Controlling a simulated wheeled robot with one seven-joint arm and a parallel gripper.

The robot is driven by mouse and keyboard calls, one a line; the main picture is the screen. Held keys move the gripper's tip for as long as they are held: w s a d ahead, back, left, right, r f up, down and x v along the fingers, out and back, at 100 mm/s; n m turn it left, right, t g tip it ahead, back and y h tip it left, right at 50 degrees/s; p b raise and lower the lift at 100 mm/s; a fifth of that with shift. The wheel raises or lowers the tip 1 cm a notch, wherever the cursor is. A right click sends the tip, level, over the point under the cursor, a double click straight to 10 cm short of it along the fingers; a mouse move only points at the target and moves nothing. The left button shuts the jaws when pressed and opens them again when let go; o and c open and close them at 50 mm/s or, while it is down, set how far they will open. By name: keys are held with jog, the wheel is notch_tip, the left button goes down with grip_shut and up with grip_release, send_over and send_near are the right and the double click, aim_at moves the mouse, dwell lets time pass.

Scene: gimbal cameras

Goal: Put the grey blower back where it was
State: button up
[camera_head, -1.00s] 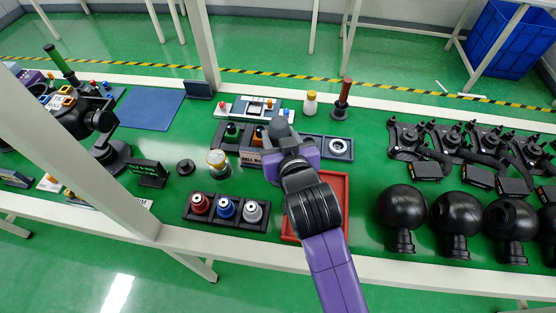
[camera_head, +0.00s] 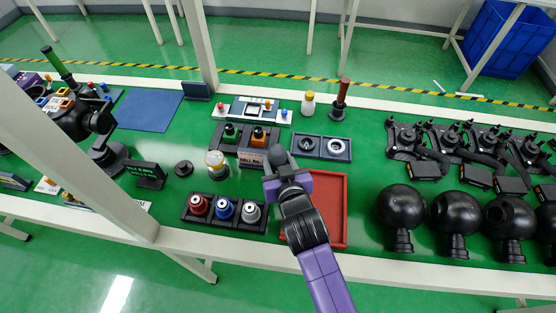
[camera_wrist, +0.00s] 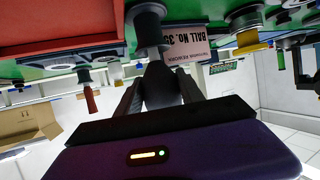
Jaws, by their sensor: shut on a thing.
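My gripper (camera_head: 280,170) is shut on the grey blower (camera_head: 277,155), whose rounded top sticks up above the fingers in the head view. In the wrist view, the grey blower (camera_wrist: 160,86) shows between the two fingers. My gripper hangs over the bench between the sign reading "BALL No." (camera_head: 251,159) and the red tray (camera_head: 338,180). A grey tray with two round recesses (camera_head: 322,147) lies behind and to the right of it; its left recess looks dark and its right one shows a pale ring. The blower's lower end is hidden by my gripper.
A black rack (camera_head: 225,214) with red, blue and grey-topped bottles stands front left. A dark holder (camera_head: 243,137) with green and orange-topped items is behind. Black spheres (camera_head: 401,208) fill the right. The red tray's visible floor is clear.

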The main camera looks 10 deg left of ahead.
jog(key=shift+f, duration=0.1)
jog(key=o, duration=1.2)
jog(key=shift+r, duration=0.25)
jog(key=v, duration=1.2)
jog(key=shift+b, duration=0.3)
jog(key=shift+f, duration=0.1)
